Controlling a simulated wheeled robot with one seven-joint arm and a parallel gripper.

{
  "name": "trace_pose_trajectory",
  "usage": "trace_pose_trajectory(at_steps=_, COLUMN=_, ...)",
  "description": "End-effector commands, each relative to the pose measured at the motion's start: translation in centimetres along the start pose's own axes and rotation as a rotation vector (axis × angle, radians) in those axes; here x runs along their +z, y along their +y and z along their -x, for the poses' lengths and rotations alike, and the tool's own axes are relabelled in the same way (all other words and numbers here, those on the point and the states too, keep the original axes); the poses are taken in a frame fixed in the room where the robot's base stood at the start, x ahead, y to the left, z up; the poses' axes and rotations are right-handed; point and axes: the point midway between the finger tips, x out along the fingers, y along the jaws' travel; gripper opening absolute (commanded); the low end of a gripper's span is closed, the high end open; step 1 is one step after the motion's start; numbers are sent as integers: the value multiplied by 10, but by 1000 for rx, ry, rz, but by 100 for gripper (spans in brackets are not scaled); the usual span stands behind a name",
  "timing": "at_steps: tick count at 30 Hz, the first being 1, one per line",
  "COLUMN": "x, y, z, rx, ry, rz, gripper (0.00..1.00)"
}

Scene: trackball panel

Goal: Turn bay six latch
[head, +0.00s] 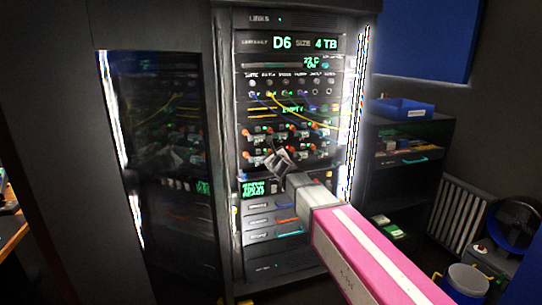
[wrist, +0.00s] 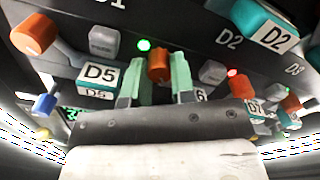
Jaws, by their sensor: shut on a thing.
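The bay six latch, an orange knob (wrist: 159,66), sits between the two pale green fingertips of my gripper (wrist: 160,78) in the wrist view. The fingers are shut on it from both sides. A label ending in 6 (wrist: 202,95) shows partly behind the right finger; the rest is hidden. The rack display (head: 292,43) reads D6 and 4 TB.
Neighbouring orange latches (wrist: 35,34) and bays labelled D5 (wrist: 100,75), D2 (wrist: 277,38) and D7 sit close around my gripper. A red lamp (wrist: 232,73) glows at right. Yellow cables (head: 318,113) hang across the rack above. An open dark rack door (head: 160,170) stands left.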

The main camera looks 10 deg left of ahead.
Motion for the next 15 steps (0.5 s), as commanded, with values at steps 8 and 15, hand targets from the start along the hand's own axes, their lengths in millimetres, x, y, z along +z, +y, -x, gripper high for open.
trace_pose_trajectory(at_steps=8, x=0, y=0, z=0, rx=0, ry=0, rz=94, gripper=0)
trace_pose_trajectory(at_steps=15, x=0, y=0, z=0, rx=0, ry=0, rz=283, gripper=0)
